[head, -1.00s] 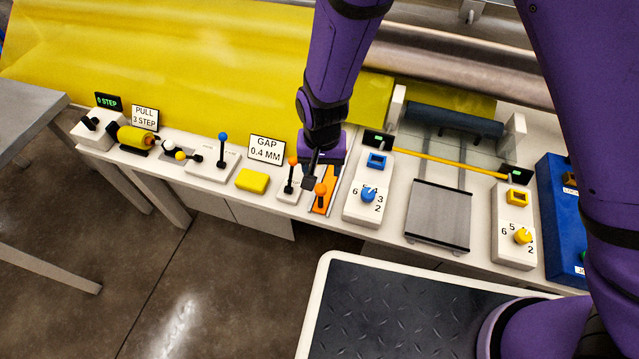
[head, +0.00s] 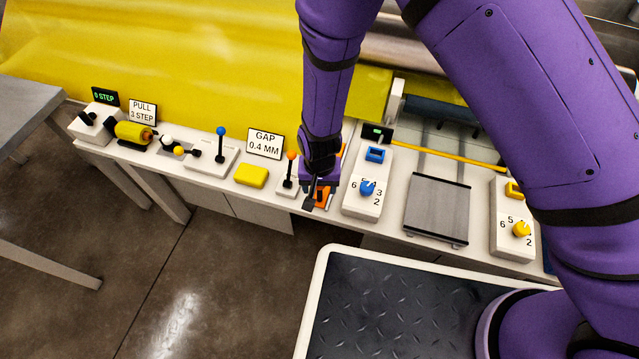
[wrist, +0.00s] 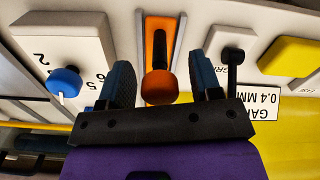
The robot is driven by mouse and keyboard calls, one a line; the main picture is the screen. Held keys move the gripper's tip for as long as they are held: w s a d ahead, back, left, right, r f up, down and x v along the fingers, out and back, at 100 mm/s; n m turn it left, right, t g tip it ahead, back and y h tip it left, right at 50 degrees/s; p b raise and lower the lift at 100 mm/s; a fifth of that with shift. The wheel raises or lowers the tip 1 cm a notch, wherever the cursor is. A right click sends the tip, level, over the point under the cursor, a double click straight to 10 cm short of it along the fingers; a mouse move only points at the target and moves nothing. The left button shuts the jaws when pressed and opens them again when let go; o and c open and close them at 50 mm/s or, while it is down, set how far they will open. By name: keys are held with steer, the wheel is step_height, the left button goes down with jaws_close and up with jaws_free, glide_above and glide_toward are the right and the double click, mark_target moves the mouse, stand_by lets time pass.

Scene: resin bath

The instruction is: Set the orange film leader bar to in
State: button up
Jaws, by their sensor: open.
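The orange film leader bar (head: 323,203) is on the bench front, mostly hidden by my gripper in the head view. In the wrist view it shows as an orange strip (wrist: 151,29) in a pale channel, with a dark stem and a round orange knob (wrist: 159,87). My gripper (wrist: 163,78) is open, with one finger on each side of the knob and a gap visible on both sides. In the head view my gripper (head: 318,190) is down over the bar.
A small lever with an orange ball (head: 291,155) stands close left of my gripper. A white block with a blue dial (head: 367,188) is close right. A yellow block (head: 251,175) and a blue-ball lever (head: 221,131) lie farther left.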

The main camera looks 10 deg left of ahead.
jaws_close()
steer(key=w, duration=0.6)
steer(key=w+d, duration=0.1)
steer(key=w, duration=1.3)
steer(key=shift+w+d+r, duration=0.1)
steer(key=shift+w+d, duration=0.15)
steer(key=shift+d, duration=0.1)
jaws_free()
step_height(320, 180, up, 11)
